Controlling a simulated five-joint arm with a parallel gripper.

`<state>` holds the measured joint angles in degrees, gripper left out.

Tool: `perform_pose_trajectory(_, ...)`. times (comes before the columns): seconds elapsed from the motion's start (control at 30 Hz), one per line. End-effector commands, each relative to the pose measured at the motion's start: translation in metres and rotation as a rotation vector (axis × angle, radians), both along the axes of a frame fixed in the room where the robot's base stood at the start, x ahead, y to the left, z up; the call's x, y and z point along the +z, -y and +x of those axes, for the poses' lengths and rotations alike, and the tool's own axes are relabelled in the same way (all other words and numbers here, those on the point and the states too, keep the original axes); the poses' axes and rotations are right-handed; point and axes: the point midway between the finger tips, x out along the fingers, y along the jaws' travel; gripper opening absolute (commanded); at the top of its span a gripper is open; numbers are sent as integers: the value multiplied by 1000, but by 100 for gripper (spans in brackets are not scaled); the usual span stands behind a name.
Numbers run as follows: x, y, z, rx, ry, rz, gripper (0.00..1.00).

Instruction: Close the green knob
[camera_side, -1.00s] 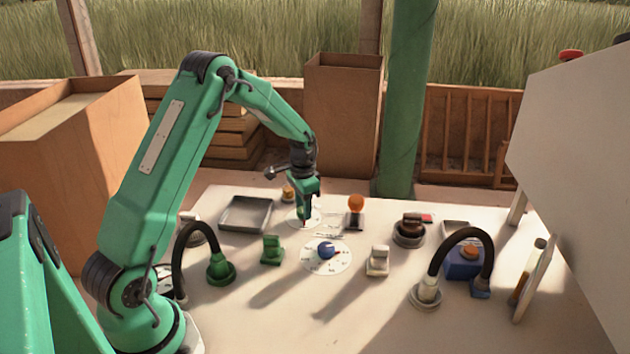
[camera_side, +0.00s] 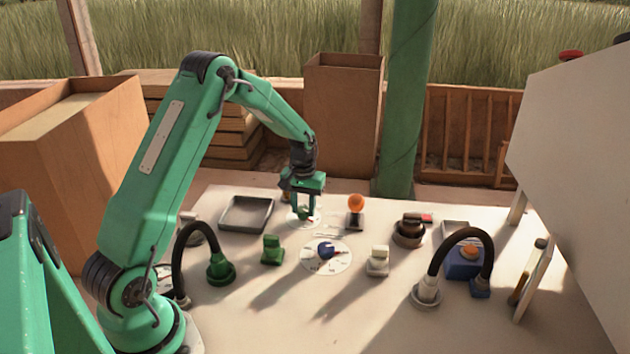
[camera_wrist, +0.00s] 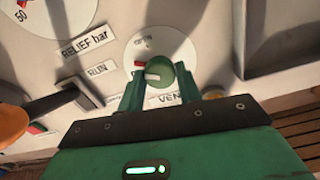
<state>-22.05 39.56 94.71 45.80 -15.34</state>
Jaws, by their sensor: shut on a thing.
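The green knob (camera_wrist: 166,72) sits on a round white dial plate (camera_wrist: 190,48) in the wrist view. The plate carries a word that seems to read OPEN and a red mark (camera_wrist: 139,65). A white pointer on the knob lies just beside the red mark. My gripper (camera_wrist: 157,84) is shut on the knob, one finger on each side. In the side view my gripper (camera_side: 305,212) reaches down to this dial at the back of the table, and its fingers mostly hide the knob.
A grey tray (camera_side: 246,213) lies left of my gripper, and an orange-topped post (camera_side: 356,205) stands close on its right. A dial with a blue knob (camera_side: 326,252), a green block-like piece (camera_side: 272,250) and a white one (camera_side: 378,262) stand nearer.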

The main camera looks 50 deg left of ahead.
Motion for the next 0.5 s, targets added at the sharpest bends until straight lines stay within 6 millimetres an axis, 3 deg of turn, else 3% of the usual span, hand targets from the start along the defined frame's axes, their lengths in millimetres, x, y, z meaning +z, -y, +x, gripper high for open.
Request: perform_pose_trajectory(0.5,1,0,1,430,4,1,11)
